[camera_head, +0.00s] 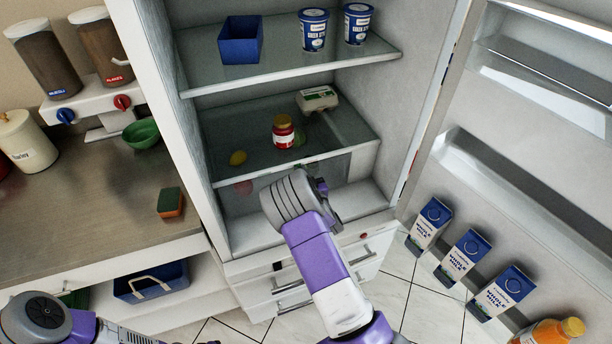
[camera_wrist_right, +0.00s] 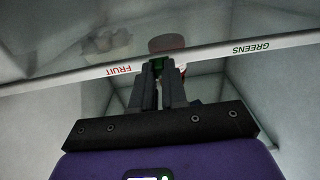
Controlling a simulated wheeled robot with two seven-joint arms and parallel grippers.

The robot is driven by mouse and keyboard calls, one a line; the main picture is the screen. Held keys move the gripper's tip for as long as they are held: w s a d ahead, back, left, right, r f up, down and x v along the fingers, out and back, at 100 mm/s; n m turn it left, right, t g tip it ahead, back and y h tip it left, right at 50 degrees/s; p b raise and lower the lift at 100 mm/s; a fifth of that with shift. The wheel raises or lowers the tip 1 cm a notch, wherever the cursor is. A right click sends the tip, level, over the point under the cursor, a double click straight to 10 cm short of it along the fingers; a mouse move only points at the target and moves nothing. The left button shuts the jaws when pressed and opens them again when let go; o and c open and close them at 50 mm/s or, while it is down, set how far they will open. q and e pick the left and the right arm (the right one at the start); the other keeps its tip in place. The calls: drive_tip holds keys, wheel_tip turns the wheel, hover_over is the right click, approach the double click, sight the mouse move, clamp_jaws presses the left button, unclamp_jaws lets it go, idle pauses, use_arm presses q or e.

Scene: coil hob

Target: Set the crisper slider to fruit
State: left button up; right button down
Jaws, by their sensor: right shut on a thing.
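The crisper strip (camera_wrist_right: 210,53) is the white front edge of the fridge's lower glass shelf (camera_head: 222,186). In the right wrist view it carries the word FRUIT (camera_wrist_right: 118,70) in red at left and GREENS (camera_wrist_right: 250,48) in dark green at right. In the head view my right wrist hides the fingertips and slider. My left arm shows at lower left, its gripper out of view.
Above are a blue bin (camera_head: 240,44) and tubs (camera_head: 313,32). The open fridge door (camera_head: 515,140) with milk cartons (camera_head: 463,256) stands to the right.

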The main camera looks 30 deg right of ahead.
drive_tip(key=shift+d, duration=0.25)
drive_tip(key=c, duration=1.2)
unclamp_jaws()
drive_tip(key=shift+d, duration=0.1)
drive_tip(key=shift+o, duration=0.2)
drive_tip(key=shift+s, duration=0.1)
drive_tip(key=s+a, duration=0.1)
drive_tip(key=s, duration=0.6)
drive_tip(key=shift+s+a, duration=0.2)
